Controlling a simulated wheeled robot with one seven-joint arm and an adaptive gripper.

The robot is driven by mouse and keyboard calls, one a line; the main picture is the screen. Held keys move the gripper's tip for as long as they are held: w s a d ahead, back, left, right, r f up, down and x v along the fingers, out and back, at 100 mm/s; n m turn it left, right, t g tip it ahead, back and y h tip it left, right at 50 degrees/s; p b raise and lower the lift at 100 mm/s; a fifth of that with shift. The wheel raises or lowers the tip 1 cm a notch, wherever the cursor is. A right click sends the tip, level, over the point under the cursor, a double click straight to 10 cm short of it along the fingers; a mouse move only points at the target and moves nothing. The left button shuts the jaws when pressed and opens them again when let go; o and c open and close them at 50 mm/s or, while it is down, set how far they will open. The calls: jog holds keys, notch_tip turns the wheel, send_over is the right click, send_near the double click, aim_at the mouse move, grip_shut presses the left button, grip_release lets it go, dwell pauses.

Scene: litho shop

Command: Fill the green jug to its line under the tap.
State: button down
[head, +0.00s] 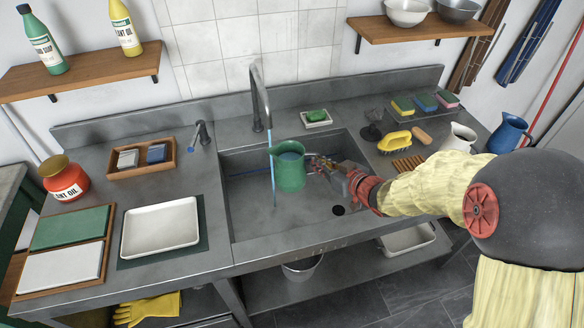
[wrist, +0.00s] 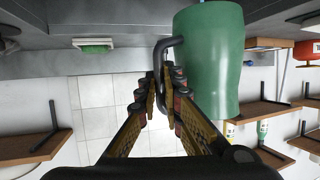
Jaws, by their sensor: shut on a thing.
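The green jug (head: 289,172) is upright over the sink basin (head: 250,215), under the tap (head: 259,95). My gripper (head: 318,163) is shut on the jug's handle, at the jug's right side. In the wrist view the jug (wrist: 210,65) fills the upper right, and my gripper (wrist: 167,78) closes on its dark handle (wrist: 163,55). A thin blue water stream (head: 271,170) runs from the tap past the jug's left rim and down to the basin floor. Bluish water seems to show inside the jug's mouth. Its line is not visible.
A tap lever (head: 202,135) stands left of the sink. A white tray (head: 160,227) lies on the left counter. A yellow brush (head: 394,142), a white jug (head: 459,138) and a blue jug (head: 509,133) stand right. The basin's front left is clear.

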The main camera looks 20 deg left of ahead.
jog(key=shift+r, duration=0.2)
jog(key=w+d+p+v, duration=0.1)
jog(key=p+v, duration=0.3)
jog(key=v, duration=0.3)
jog(key=shift+r+p, duration=0.2)
jog(key=shift+p, duration=0.1)
dwell(0.5)
jog(key=shift+d, duration=0.2)
dwell(0.3)
